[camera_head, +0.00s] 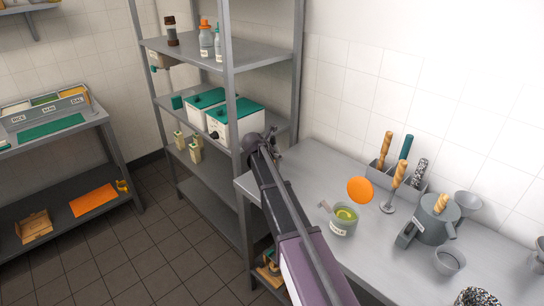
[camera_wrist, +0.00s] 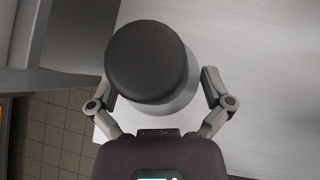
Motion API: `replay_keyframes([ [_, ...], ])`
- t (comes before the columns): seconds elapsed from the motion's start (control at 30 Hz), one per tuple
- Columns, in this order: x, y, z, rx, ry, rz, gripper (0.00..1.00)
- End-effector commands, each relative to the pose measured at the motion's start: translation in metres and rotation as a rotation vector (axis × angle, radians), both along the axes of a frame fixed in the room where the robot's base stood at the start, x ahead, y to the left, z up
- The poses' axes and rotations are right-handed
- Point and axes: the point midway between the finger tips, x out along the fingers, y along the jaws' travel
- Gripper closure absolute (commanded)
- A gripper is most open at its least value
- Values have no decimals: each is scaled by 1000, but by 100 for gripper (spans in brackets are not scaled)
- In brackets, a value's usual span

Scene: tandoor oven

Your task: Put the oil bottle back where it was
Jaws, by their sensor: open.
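A round container with a dark flat lid (camera_wrist: 147,62) and a pale grey side stands between the fingers of my gripper (camera_wrist: 160,84) in the wrist view. The fingers are spread, one on each side, and I cannot tell whether either touches it. No label shows, so I cannot tell if it is the oil bottle. In the head view my gripper (camera_head: 266,143) is over the far left corner of the steel counter (camera_head: 300,168), beside the shelf rack. A dark round top (camera_head: 251,143) shows there, and my arm hides the rest.
The rack (camera_head: 228,75) holds a dark bottle (camera_head: 171,31), an orange-topped bottle (camera_head: 206,38), green-lidded boxes (camera_head: 237,122) and small bottles (camera_head: 196,150).

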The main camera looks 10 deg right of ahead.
Motion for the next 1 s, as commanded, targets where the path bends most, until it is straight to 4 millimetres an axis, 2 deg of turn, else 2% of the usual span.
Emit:
replay_keyframes([
  [1.0,-57,49,77,0,0,0,0],
])
